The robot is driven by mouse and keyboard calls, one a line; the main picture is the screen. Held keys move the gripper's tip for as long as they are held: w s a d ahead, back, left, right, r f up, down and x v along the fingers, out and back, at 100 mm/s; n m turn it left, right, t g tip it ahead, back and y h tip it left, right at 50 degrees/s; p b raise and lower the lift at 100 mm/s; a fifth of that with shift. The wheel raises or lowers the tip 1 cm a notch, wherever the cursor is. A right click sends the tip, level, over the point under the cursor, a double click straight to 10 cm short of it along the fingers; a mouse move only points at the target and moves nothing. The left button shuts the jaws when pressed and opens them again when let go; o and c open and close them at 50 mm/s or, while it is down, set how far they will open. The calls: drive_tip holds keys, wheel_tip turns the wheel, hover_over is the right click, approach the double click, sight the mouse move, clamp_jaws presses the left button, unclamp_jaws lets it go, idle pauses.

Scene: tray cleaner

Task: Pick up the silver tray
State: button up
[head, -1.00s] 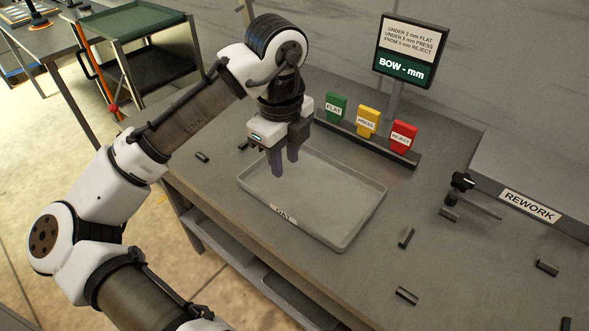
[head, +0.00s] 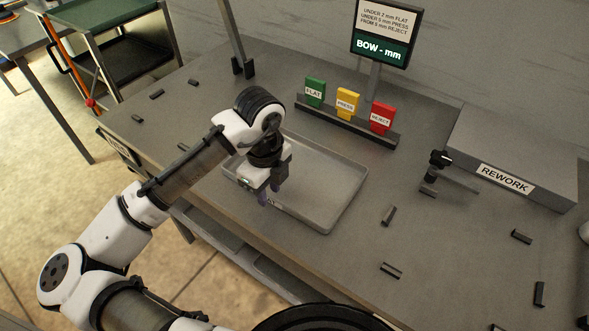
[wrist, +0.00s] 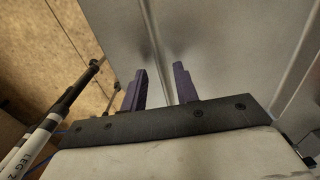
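The silver tray (head: 322,188) is a shallow grey rectangle with a raised rim, lying flat on the workbench in the head view. My gripper (head: 270,194) points down at the tray's near left side, and the arm covers part of that side. In the wrist view the tray (wrist: 235,50) fills the middle and right. The two purple fingers of my gripper (wrist: 160,88) stand apart, with the tray's rim line running between them. The gripper is open; I cannot tell whether a finger touches the rim.
Green, yellow and red tags (head: 347,104) stand in a rack behind the tray, below the BOW screen (head: 383,32). A REWORK block (head: 515,165) is at the right. Several small dark bars lie scattered on the workbench (head: 440,235). A green-topped cart (head: 118,30) stands at the upper left.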

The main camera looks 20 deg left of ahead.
drive_tip(key=shift+f, duration=0.7)
drive_tip(key=shift+f, duration=0.2)
clamp_jaws()
drive_tip(key=shift+r, duration=0.1)
idle(1.0)
